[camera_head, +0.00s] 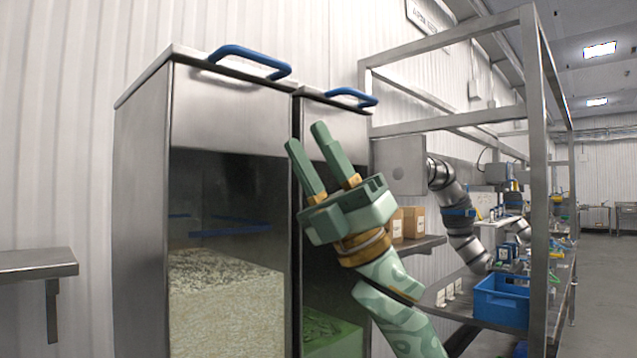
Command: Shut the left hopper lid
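The left hopper (228,120) is a tall steel bin with a dark window, and pale rice (225,300) shows in its lower part. Its lid (192,56) lies flat along the top and looks shut, with a blue handle (250,60) at the front edge. The right hopper (312,118) stands beside it, also with a blue handle (352,96) on top and green contents low inside. My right gripper (306,138) is open and empty, fingers pointing up in front of the right hopper, below the lids and right of the left one's handle. My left gripper is out of view.
A steel frame (540,120) and shelves stand to the right, with cardboard boxes (414,222) and a blue crate (502,300). Another robot arm (458,210) hangs there. A steel shelf (35,262) juts in at left. The space above the hoppers is clear.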

